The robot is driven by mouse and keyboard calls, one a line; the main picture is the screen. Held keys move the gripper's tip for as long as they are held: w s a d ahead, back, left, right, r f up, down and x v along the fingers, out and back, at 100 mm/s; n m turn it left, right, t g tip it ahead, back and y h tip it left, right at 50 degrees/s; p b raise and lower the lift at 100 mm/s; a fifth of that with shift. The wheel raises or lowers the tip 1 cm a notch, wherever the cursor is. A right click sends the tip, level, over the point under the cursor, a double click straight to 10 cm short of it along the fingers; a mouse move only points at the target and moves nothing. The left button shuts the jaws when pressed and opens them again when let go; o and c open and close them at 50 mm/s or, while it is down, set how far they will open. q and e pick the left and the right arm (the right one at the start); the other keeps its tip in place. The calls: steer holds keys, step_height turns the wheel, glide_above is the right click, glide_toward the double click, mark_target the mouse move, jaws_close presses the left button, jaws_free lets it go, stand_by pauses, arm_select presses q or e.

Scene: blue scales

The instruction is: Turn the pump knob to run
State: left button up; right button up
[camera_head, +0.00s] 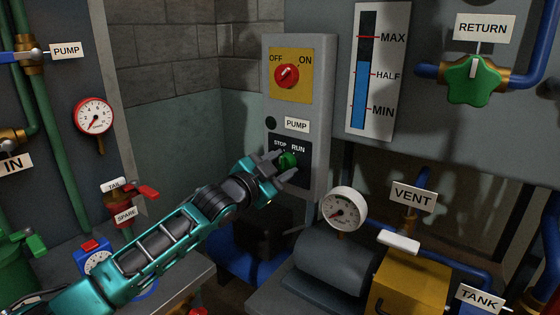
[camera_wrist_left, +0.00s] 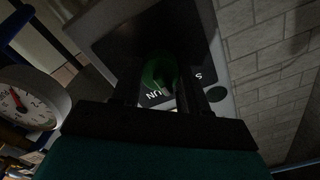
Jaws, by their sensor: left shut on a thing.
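The green pump knob (camera_head: 288,160) sits on a black plate marked STOP and RUN, low on the grey control box (camera_head: 312,120). A PUMP label (camera_head: 297,125) is just above the plate. My left gripper (camera_head: 281,166) is shut on the knob, its arm coming in from the lower left. In the left wrist view the knob (camera_wrist_left: 159,72) shows dark green between the two fingers. The fingers hide part of it, and I cannot tell exactly where its pointer stands. My right gripper is in neither view.
A red OFF/ON switch (camera_head: 287,76) is higher on the same box. A white gauge (camera_head: 344,208) stands close to the right of the box, above a grey motor (camera_head: 342,262). A yellow box (camera_head: 410,285) is at lower right. A green RETURN valve (camera_head: 472,81) is at upper right.

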arm_select(q)
steer(key=shift+m+p, duration=0.4)
steer(key=shift+m, duration=0.6)
steer(key=m+p, duration=0.1)
steer(key=m, duration=0.2)
steer(key=shift+f+m+p, duration=0.1)
steer(key=shift+m+p, duration=0.25)
steer(key=shift+m, duration=0.45)
steer(key=o, duration=1.1)
steer(key=shift+c, duration=0.2)
steer(key=v, duration=1.3)
